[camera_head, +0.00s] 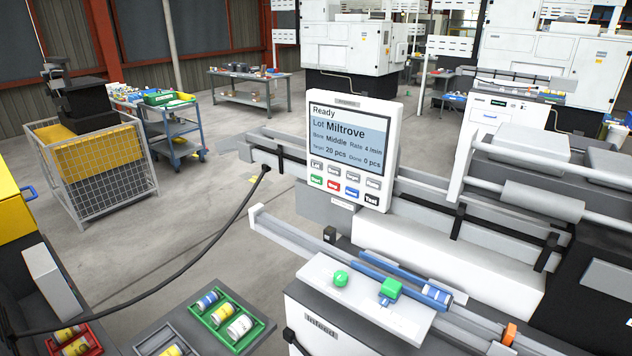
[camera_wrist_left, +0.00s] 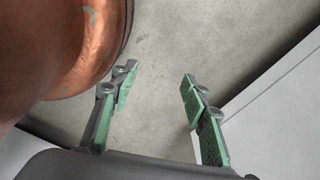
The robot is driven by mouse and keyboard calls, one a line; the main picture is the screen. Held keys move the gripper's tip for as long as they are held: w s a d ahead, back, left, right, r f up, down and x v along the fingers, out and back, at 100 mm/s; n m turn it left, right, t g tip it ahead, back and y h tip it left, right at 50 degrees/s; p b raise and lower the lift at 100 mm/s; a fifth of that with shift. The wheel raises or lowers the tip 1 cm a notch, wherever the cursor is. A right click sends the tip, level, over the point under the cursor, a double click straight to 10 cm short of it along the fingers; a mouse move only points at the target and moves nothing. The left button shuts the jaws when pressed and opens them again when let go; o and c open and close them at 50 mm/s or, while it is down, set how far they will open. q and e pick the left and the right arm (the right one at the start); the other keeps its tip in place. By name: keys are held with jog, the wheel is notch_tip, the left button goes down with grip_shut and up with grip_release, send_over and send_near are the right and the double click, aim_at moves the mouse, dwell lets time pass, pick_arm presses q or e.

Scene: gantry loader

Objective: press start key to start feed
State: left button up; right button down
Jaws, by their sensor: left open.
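The control panel (camera_head: 343,150) stands upright near the middle of the head view. Its screen (camera_head: 345,137) reads Ready, Lot Miltrove, Bore Middle, Rate 4 /min, Target 20 pcs, Done 0 pcs. Below the screen are two rows of keys. The green key (camera_head: 316,181), which appears to be the start key, is at the left of the lower row, beside a red key (camera_head: 333,187), a blue one and a black one. My left gripper (camera_wrist_left: 160,76) shows only in the left wrist view, open and empty above bare floor. No key shows there. My right gripper is in neither view.
A large copper-coloured round thing (camera_wrist_left: 65,50) is close beside my left gripper's fingers. A dark cable (camera_head: 205,247) runs from the panel side to the lower left. A feeder cabinet (camera_head: 318,325) with green knobs stands below the panel. A green tray (camera_head: 242,308) holds cans.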

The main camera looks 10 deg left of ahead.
pick_arm(q)
grip_shut()
dwell(1.5)
